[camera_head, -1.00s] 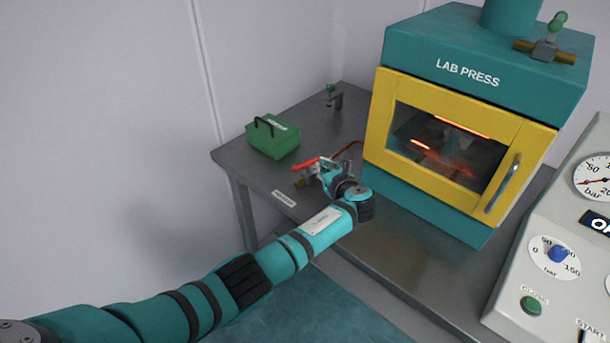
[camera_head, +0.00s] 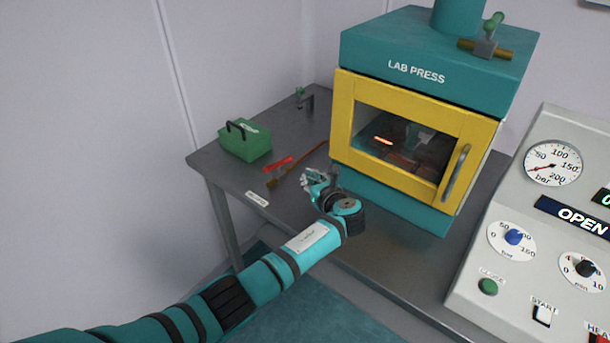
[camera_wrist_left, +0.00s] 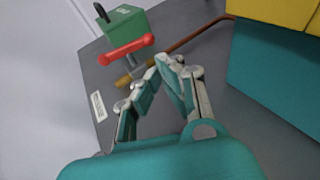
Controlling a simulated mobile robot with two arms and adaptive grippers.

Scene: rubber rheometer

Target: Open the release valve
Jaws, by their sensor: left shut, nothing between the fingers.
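The release valve has a red lever handle (camera_head: 278,163) and a brass body (camera_head: 272,184). It sits on the grey bench, left of the press, with a copper pipe (camera_head: 305,157) running from it to the press. In the left wrist view the red handle (camera_wrist_left: 128,48) lies crosswise above the brass fitting (camera_wrist_left: 124,81). My left gripper (camera_head: 306,180) is shut and empty, just right of the valve. In the wrist view its fingers (camera_wrist_left: 162,70) come together beside the handle, with no clear contact. My right gripper is out of view.
The lab press (camera_head: 430,60) with its closed yellow door (camera_head: 345,115) stands right of my gripper. A green box (camera_head: 246,144) is behind the valve, and a small green-topped fitting (camera_head: 302,99) stands at the back. A control panel (camera_head: 540,225) reading OPEN is at right. A white label (camera_head: 257,199) lies in front of the valve.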

